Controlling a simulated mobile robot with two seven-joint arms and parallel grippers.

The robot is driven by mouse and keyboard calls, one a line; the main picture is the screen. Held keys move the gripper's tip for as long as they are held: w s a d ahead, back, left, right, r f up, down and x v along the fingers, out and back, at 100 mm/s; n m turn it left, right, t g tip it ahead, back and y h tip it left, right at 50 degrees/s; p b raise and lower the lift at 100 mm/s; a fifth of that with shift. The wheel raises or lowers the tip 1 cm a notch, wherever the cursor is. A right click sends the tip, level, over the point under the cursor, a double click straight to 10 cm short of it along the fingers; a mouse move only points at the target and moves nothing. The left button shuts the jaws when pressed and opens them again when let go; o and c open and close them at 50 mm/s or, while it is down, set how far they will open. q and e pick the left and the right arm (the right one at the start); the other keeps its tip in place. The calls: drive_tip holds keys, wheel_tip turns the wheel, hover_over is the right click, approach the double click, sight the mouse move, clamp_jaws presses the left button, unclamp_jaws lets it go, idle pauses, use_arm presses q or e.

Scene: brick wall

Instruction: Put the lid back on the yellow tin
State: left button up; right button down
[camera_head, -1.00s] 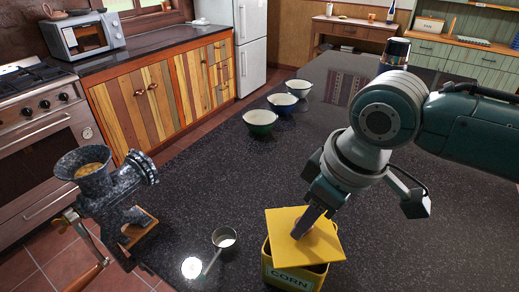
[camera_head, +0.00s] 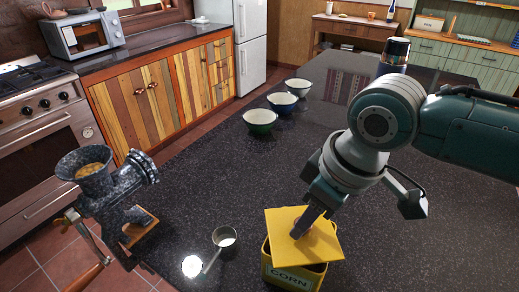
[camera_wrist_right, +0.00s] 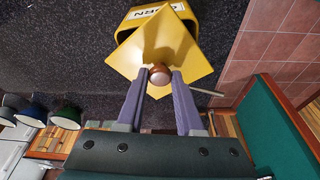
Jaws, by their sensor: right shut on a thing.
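The yellow tin (camera_head: 288,278), marked CORN, stands near the front of the dark counter in the head view. Its yellow square lid (camera_head: 318,250) rests over the tin's top, turned askew, with its corners past the rim and a dark gap showing below. My right gripper (camera_head: 305,224) is over the lid. In the right wrist view my right gripper (camera_wrist_right: 158,80) is shut on the lid's round copper-coloured knob (camera_wrist_right: 160,75); the lid (camera_wrist_right: 166,45) sits crooked against the tin (camera_wrist_right: 140,12). My left gripper is not in view.
A metal scoop (camera_head: 224,238) lies left of the tin. A dark speckled grinder (camera_head: 115,195) stands at the counter's left edge. Three bowls, green (camera_head: 260,121), blue (camera_head: 283,103) and white-rimmed (camera_head: 298,88), stand farther back. The counter's middle is clear.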

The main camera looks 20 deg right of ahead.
unclamp_jaws()
idle(0.5)
drive_tip(key=shift+r, duration=0.1)
wheel_tip(320, 180, up, 3)
drive_tip(key=p, duration=0.3)
drive_tip(key=shift+p, duration=0.3)
drive_tip(key=shift+r+p, duration=1.95)
drive_tip(key=shift+p, duration=0.2)
clamp_jaws()
